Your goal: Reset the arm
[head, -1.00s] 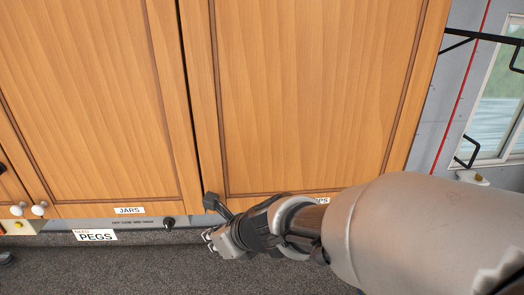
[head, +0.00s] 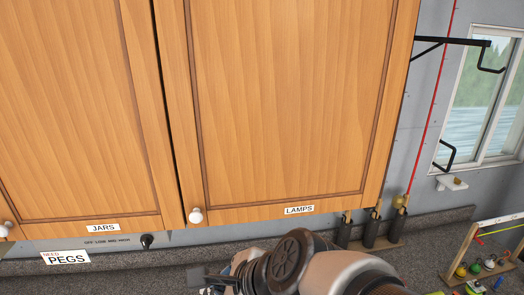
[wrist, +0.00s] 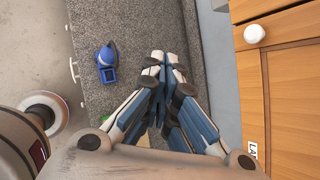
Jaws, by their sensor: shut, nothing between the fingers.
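My gripper (wrist: 163,62) shows in the wrist view with its fingers together and nothing between them. In the head view my arm (head: 300,262) is low in the middle, below the cabinet door (head: 285,100) labelled LAMPS (head: 299,210). The fingertips are mostly hidden there behind the wrist. Both cabinet doors in the head view look shut.
A blue object (wrist: 106,62) lies on the counter in the wrist view. Dark bottles (head: 371,230) stand under the cabinet's right end. A wooden rack (head: 470,255) with coloured items is at the right. Black brackets (head: 450,42) stick out near the window (head: 490,95).

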